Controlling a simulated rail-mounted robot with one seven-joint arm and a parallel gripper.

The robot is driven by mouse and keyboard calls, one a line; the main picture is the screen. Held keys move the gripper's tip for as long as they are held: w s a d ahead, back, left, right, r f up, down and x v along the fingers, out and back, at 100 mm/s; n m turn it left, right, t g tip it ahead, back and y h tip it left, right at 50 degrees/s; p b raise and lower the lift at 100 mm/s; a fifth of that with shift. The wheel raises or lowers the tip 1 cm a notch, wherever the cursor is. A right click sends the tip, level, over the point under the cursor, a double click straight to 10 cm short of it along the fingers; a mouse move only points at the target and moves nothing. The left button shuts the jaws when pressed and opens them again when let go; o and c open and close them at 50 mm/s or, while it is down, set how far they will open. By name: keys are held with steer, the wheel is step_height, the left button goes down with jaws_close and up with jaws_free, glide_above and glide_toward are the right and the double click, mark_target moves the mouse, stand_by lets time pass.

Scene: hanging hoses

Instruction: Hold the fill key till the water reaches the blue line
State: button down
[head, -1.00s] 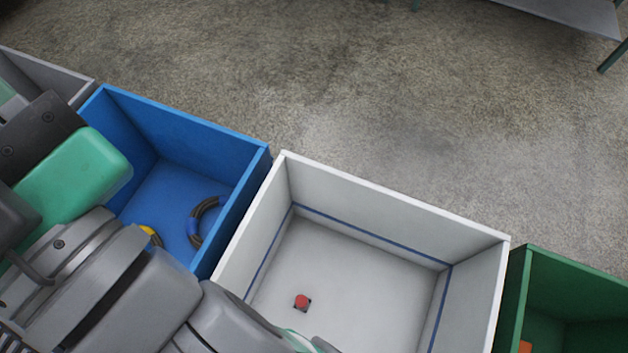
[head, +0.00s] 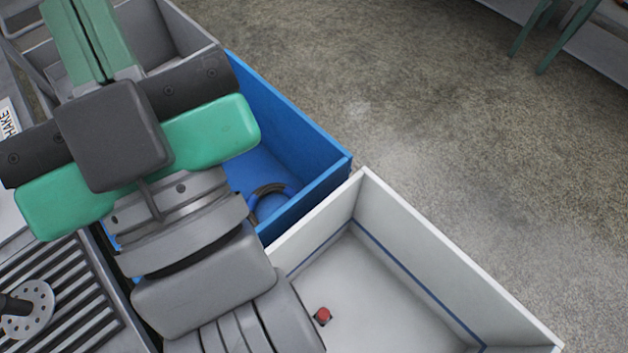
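The white open bin (head: 445,268) stands at the lower right with a blue line (head: 405,270) running around its inner walls. Its visible floor is pale and I can make out no water in it. A small red object with a dark base (head: 322,316) is on that floor. I cannot identify a fill key in view. My arm fills the left and lower middle, covering part of the blue bin and running out of the bottom edge. My gripper is not in view.
A blue bin (head: 300,125) with a dark coiled hose (head: 268,192) stands beside the white bin; a grey bin (head: 185,35) is behind it. A slatted grille (head: 75,310) with a perforated disc (head: 30,310) is at lower left. Bare floor (head: 450,130) lies to the right.

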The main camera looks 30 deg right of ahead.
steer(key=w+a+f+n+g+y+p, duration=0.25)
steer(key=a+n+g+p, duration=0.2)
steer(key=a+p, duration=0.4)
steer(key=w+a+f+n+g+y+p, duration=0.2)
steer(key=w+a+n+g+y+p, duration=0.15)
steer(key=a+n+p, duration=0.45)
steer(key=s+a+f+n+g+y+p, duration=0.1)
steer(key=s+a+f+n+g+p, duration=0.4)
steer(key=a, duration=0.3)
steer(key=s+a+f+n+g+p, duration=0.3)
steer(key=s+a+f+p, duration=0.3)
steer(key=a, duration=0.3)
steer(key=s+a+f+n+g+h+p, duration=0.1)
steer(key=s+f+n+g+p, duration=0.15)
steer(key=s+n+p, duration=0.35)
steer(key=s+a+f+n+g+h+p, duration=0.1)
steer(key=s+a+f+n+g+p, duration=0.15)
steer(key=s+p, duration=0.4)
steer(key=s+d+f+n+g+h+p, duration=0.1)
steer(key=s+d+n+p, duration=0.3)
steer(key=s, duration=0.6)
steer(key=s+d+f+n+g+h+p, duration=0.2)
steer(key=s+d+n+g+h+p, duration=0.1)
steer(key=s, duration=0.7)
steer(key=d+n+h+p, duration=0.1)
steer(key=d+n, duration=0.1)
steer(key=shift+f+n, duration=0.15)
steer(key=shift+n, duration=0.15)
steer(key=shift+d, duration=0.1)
